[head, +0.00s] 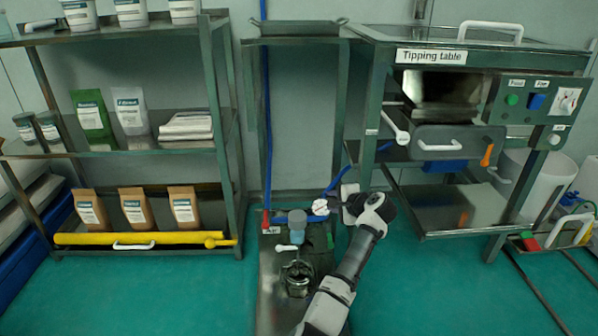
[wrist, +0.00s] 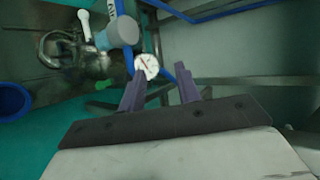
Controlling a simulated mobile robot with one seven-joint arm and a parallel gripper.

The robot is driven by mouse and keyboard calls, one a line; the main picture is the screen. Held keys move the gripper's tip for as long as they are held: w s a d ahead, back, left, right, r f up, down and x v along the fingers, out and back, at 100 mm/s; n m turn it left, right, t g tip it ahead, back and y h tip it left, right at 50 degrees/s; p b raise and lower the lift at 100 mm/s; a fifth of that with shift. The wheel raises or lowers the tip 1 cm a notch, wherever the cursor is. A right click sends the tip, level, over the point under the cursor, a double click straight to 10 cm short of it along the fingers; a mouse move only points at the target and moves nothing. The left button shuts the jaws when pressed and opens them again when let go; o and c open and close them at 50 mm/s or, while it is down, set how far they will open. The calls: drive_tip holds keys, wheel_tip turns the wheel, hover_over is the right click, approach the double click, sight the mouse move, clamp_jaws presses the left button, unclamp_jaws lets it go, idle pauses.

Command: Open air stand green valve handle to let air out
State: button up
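The air stand (head: 270,262) is a metal plate on the floor with fittings and blue pipe. Its small green valve handle (head: 330,240) sits at the stand's right side, below the round white gauge (head: 319,207). In the wrist view the green handle (wrist: 105,84) lies left of my fingers, and the gauge (wrist: 147,66) shows just beyond the left fingertip. My gripper (wrist: 159,72) is open, with nothing between its two purple fingers. In the head view my gripper (head: 338,203) is beside the gauge, above and apart from the green handle.
A blue-grey cylinder (head: 297,218) and a white handle (head: 286,248) stand on the air stand, with a red handle (head: 265,220) at its left. A shelf rack (head: 228,150) is left; the tipping table (head: 375,85) is right. Green floor in front is clear.

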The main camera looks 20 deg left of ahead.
drive_tip(key=s+a+r+n+t, duration=0.1)
drive_tip(key=a+r+n, duration=0.3)
drive_tip(key=a+r, duration=0.6)
drive_tip(key=shift+s+a+r, duration=0.25)
drive_tip(key=shift+s+r, duration=0.15)
drive_tip(key=shift+s, duration=0.2)
drive_tip(key=shift+o, duration=0.4)
drive_tip(key=shift+w+d, duration=0.1)
